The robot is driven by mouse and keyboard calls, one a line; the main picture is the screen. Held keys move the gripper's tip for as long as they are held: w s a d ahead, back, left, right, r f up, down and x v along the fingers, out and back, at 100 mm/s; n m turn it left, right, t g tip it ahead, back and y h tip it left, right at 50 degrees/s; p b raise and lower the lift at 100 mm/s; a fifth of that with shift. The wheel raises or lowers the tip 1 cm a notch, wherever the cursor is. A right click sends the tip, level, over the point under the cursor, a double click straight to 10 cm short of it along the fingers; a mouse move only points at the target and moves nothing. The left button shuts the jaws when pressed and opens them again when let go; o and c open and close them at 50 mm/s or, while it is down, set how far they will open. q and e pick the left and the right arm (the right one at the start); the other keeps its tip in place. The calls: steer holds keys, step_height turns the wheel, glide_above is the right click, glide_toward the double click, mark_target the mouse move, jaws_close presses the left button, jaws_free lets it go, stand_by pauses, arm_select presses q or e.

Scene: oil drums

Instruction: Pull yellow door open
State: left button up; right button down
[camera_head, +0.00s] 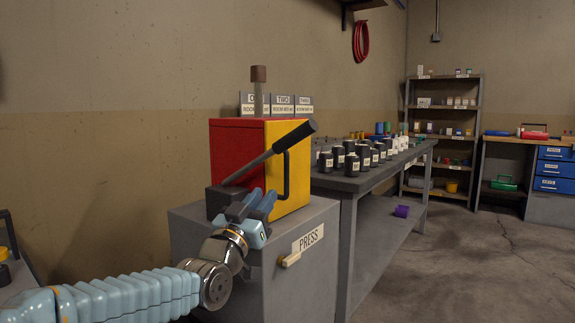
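The yellow door (272,189) forms the right-hand front of a red box (236,148) and appears shut. A dark vertical handle (286,175) is fixed on the door. My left gripper (262,196) is low in front of the box, at the door's lower left, below and left of the handle. Its two blue fingers point up with a gap between them, and I see nothing held. Whether a finger touches the door cannot be told. A black lever (285,140) slants up across the box front from a dark block (222,197). My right gripper is not in view.
The box stands on a grey cabinet (215,260) with a PRESS sign (308,238) and a small wooden handle (290,259). A grey table (375,178) with several dark cans (351,164) stands close on the right. Open floor (460,260) lies at the right.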

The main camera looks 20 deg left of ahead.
mark_target(285, 168)
arm_select(q)
steer(key=p+x, duration=0.4)
steer(key=x, duration=0.7)
steer(key=shift+w+d+r, duration=0.1)
steer(key=shift+w+r, duration=0.2)
steer(key=shift+w+d+r, duration=0.1)
steer(key=shift+w+r, duration=0.1)
steer(key=shift+w, duration=0.45)
jaws_close()
